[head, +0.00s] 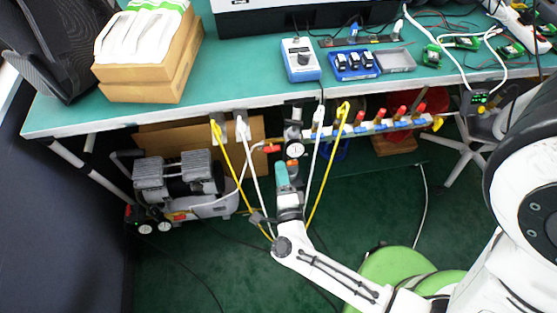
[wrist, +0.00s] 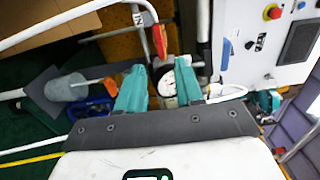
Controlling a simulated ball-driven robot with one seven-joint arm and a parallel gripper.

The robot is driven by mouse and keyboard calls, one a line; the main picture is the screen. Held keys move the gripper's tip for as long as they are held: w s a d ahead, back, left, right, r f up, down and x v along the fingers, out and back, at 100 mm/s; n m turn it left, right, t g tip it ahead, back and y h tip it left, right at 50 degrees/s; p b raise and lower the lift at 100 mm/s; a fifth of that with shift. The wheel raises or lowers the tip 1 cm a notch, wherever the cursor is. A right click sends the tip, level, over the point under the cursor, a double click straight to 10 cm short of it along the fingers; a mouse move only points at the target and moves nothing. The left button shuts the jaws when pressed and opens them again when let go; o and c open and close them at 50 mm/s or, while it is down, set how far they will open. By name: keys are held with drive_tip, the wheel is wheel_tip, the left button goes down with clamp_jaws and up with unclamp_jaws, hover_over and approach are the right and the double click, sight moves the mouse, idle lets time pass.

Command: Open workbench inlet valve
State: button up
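A small red valve handle (head: 272,148) sits under the bench front edge, left of a round pressure gauge (head: 295,150). In the wrist view a red handle (wrist: 159,40) lies just beyond my fingertips, beside a white pipe. My gripper (head: 288,165) has teal fingers and is below the handle and gauge in the head view. In the wrist view my gripper (wrist: 160,66) has its fingers spread apart, with nothing clearly held. A whitish round part (wrist: 166,88) shows behind the gap. Which handle is the inlet valve is not labelled.
The green workbench (head: 240,92) overhangs this area. A rail with several red-handled valves (head: 385,125) runs to the right. Yellow (head: 235,165) and white hoses hang around my gripper. A compressor (head: 185,185) stands left. A white panel (wrist: 262,50) is at right in the wrist view.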

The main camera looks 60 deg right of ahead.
drive_tip(key=v, duration=0.4)
drive_tip(key=shift+s+a, duration=0.3)
idle(0.3)
drive_tip(key=w+a+r+n+t+y+p, duration=0.1)
drive_tip(key=w+a+r+n+t+y, duration=0.15)
drive_tip(key=w+a+n+y, duration=0.5)
drive_tip(key=w+a+r+n+t+y+p, duration=0.1)
drive_tip(key=w+a+r+n+y, duration=0.25)
drive_tip(key=n+y, duration=0.7)
drive_tip(key=s+d+r+n+g+h+p, duration=0.1)
drive_tip(key=s+d+n+g+h, duration=0.1)
drive_tip(key=s+d+n+g, duration=0.2)
drive_tip(key=s+d+r+n+g+h+p, duration=0.1)
drive_tip(key=s+d+n+g, duration=0.3)
drive_tip(key=s+g, duration=0.5)
drive_tip(key=shift+s+d+n+h, duration=0.35)
drive_tip(key=shift+s+n+h, duration=0.05)
drive_tip(key=shift+s+n, duration=0.65)
